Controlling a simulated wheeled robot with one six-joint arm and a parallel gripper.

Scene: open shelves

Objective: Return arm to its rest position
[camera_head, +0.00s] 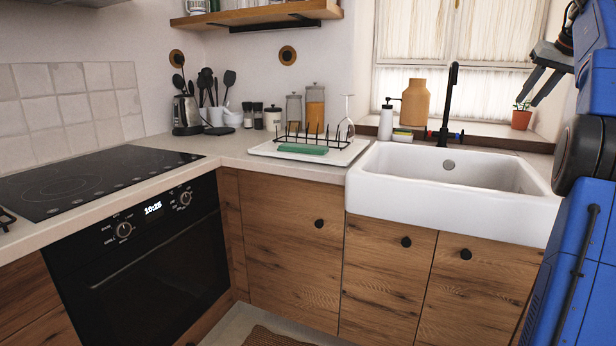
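My gripper (541,82) shows at the upper right of the head view, in front of the window side, above the right part of the sink. Its two dark fingers are spread apart with nothing between them. My blue arm (583,230) runs down the right edge of the view, and part of it is cut off by the frame.
A white sink (455,205) with a black tap (447,110) lies left of my arm. A dish rack (310,145) with a green item (303,149) stands left of it. A potted plant (521,118) is on the sill below my gripper. A black hob (85,180) is at left.

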